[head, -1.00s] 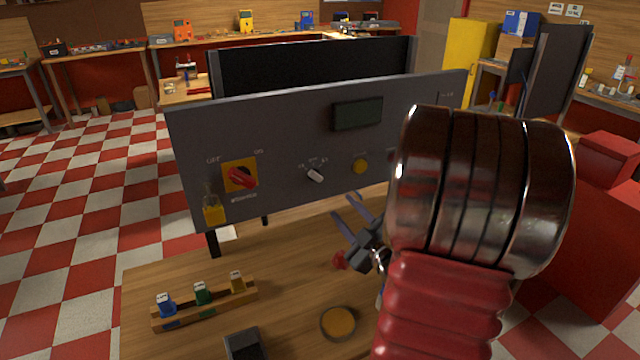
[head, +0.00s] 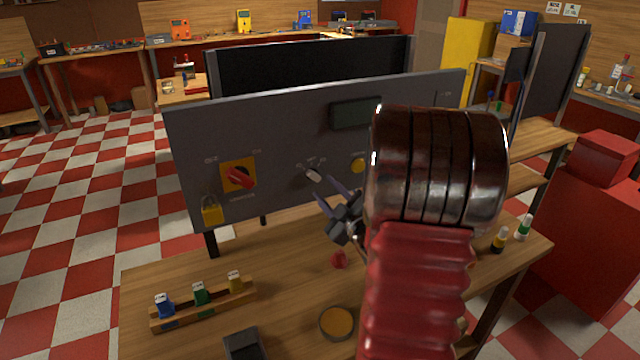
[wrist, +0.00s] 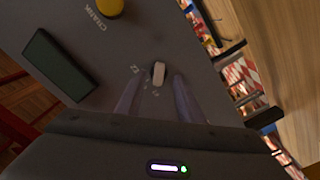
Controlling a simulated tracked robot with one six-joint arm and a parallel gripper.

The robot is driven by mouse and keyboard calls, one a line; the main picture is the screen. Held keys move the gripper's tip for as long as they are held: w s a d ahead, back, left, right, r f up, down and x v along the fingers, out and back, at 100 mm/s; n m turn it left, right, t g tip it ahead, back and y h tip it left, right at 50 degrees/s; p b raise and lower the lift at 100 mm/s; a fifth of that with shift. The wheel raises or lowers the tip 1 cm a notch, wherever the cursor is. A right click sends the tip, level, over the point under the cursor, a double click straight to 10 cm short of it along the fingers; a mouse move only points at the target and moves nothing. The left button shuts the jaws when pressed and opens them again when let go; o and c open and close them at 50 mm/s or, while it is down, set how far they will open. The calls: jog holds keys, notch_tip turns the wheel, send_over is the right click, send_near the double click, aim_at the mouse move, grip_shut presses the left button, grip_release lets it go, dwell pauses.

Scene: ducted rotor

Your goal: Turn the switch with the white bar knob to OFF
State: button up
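The switch with the white bar knob (head: 313,175) is on the grey upright panel (head: 290,130), right of the red rotary switch. Its bar looks tilted, upper left to lower right, in the head view; its labels are too small to read. In the wrist view the white knob (wrist: 158,74) lies just beyond and between the fingertips. My gripper (head: 332,196) is open, its two fingers apart on either side of the knob's line; it also shows in the wrist view (wrist: 157,84). I cannot tell whether a finger touches the knob.
A red switch on a yellow plate (head: 238,175), a yellow padlock (head: 211,211), a yellow button (head: 358,165) and a dark display (head: 354,112) are on the panel. A rack of small tags (head: 203,304), a red knob-like piece (head: 338,259) and an orange-filled dish (head: 337,323) are on the table.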

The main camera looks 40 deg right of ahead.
aim_at(317, 180)
jog(key=shift+x, duration=2.35)
jog(key=shift+c, duration=0.6)
grip_shut()
